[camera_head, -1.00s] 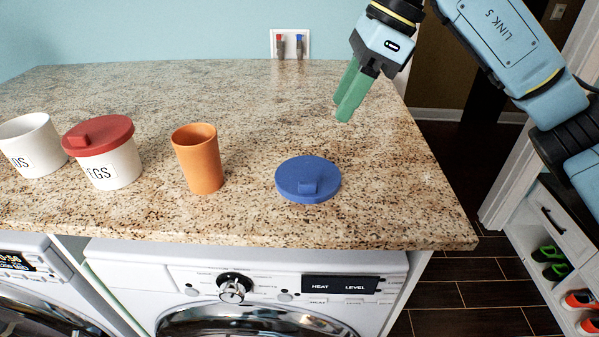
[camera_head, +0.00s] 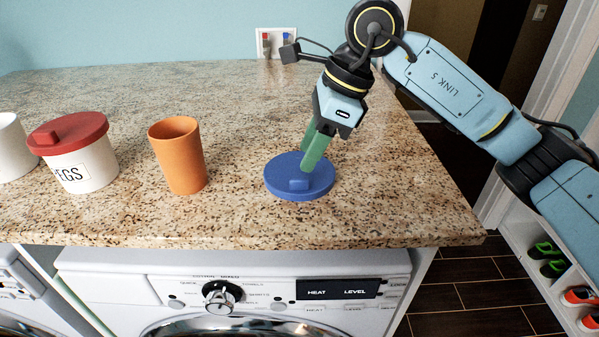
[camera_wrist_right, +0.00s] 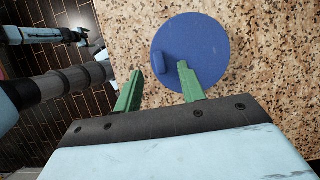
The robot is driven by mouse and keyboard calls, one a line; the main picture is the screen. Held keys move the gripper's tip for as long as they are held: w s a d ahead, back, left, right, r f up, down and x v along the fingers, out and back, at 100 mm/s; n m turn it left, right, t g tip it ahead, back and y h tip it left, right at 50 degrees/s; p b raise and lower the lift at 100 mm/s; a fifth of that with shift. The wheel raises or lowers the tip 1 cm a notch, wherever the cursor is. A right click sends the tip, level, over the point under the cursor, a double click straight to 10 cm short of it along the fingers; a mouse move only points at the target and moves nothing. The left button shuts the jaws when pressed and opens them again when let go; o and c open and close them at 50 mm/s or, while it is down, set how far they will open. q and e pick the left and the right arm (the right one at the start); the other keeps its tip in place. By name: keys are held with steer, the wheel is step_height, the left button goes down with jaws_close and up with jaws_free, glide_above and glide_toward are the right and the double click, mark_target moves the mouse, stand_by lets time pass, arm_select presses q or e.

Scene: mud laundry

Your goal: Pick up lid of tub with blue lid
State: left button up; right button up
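The blue lid (camera_head: 282,184), a round disc with a small block handle, lies flat on the speckled counter, right of the orange cup. In the right wrist view the blue lid (camera_wrist_right: 205,45) is just beyond the fingertips, its handle near the right-hand finger. My right gripper (camera_head: 306,160) points down at the lid's far right part, its green fingers overlapping the lid in the head view. My left gripper is not seen in the head view.
An orange cup (camera_head: 180,158) stands left of the lid. Further left are a white tub (camera_head: 88,172) with a red lid (camera_head: 68,131) and a white tub (camera_head: 12,150) cut off by the frame. The counter (camera_head: 400,215) is clear around the lid; its front edge is close, above a washer (camera_head: 150,290).

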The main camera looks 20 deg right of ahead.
mark_target(300, 178)
steer(key=x, duration=0.5)
steer(key=shift+s+d+f, duration=0.15)
steer(key=shift+d+f, duration=0.05)
steer(key=shift+c, duration=0.3)
jaws_close()
